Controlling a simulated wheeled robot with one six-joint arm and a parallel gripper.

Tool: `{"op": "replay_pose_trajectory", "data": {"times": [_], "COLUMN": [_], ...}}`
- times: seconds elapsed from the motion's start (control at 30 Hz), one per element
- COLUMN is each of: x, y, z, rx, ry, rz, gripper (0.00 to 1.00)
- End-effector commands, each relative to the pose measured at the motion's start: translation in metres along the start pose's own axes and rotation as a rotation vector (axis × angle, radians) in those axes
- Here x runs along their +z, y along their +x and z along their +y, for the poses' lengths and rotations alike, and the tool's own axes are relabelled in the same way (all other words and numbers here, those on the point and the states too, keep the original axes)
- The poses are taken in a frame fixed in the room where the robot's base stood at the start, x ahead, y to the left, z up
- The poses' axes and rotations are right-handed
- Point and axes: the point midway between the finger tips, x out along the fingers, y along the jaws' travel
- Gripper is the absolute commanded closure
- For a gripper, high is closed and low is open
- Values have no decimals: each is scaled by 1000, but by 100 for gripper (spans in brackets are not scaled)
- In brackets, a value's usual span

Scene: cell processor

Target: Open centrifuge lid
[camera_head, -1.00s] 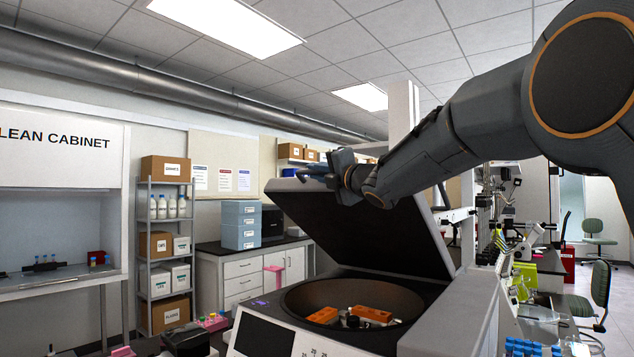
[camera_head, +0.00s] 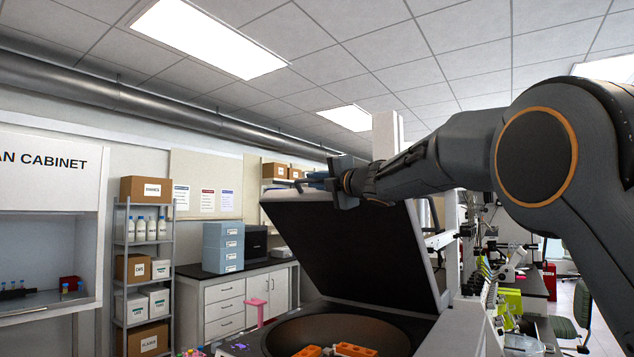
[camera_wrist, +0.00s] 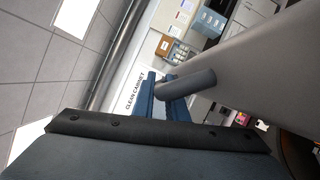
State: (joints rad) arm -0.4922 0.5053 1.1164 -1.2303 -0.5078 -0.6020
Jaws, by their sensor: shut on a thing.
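The centrifuge lid (camera_head: 350,250) stands raised and tilted back above the centrifuge, its dark underside facing the front. The centrifuge bowl (camera_head: 290,328) is exposed, with orange rotor buckets (camera_head: 352,350) inside, partly cut off by the lower edge of the picture. My gripper (camera_head: 318,183) is at the lid's upper left edge. In the wrist view, its blue fingers (camera_wrist: 164,98) are closed around a grey cylindrical handle (camera_wrist: 190,84) that sticks out from the pale lid surface (camera_wrist: 255,65). In the head view my wrist partly hides the lid's top edge.
A clean cabinet (camera_head: 45,200) stands at the left, with a shelf rack (camera_head: 145,250) of boxes and bottles beside it. A counter (camera_head: 245,280) with blue drawer boxes (camera_head: 223,247) is behind the lid. A bench with instruments (camera_head: 510,290) lies to the right.

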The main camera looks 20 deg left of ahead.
Motion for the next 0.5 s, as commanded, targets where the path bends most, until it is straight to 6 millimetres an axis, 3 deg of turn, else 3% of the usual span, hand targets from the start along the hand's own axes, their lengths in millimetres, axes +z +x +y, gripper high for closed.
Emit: {"op": "replay_pose_trajectory", "data": {"times": [0.17,0.2,0.3,0.5], "x": [0,0,0,0], "y": [0,0,0,0], "z": [-1,-1,-1,0], "rx": [-1,-1,-1,0], "ry": [0,0,0,0], "rz": [0,0,0,0], "gripper": [100,83,69,69]}}
